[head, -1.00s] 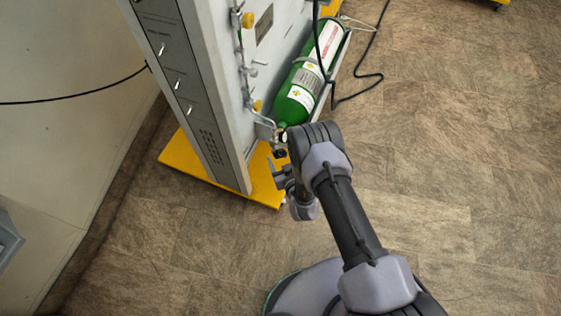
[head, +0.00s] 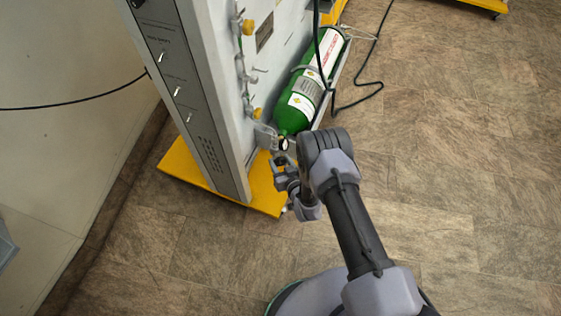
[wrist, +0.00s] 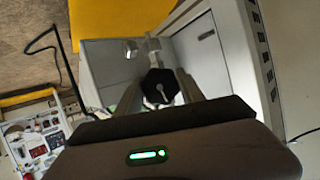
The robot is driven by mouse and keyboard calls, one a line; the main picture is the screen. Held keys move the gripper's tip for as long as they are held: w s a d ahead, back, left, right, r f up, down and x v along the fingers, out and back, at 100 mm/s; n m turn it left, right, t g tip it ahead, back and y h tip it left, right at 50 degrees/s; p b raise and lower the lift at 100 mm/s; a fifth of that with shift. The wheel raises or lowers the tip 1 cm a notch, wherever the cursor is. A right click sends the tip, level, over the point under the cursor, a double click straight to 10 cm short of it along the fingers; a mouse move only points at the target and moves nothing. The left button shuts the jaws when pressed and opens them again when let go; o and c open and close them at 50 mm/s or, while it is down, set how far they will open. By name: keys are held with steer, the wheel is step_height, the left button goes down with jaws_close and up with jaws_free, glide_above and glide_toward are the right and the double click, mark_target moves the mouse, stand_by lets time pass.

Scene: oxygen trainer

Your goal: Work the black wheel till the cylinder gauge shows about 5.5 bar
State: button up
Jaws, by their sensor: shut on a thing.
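The black wheel (wrist: 161,88) shows in the wrist view as a dark knob with flat sides, on a metal stem. My gripper (wrist: 160,84) has one finger on each side of it and is shut on it. In the head view my gripper (head: 284,172) is at the lower end of the green cylinder (head: 297,108), which lies slanted against the trainer. A small round gauge (head: 284,144) with a pale face sits by the cylinder's neck. It is too small to read. The wheel is hard to make out in the head view.
The grey trainer panel (head: 196,95) stands on a yellow base (head: 187,168) to the left of my gripper. A black hose (head: 357,101) loops on the floor beyond the cylinder. The floor to the right is clear.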

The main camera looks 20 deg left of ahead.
steer(key=shift+m+g+y, duration=0.3)
steer(key=shift+m, duration=0.4)
steer(key=o, duration=1.4)
steer(key=shift+c, duration=0.2)
steer(key=p+v, duration=0.7)
steer(key=v, duration=1)
steer(key=shift+s+p, duration=0.2)
steer(key=shift+p, duration=0.2)
steer(key=shift+d, duration=0.15)
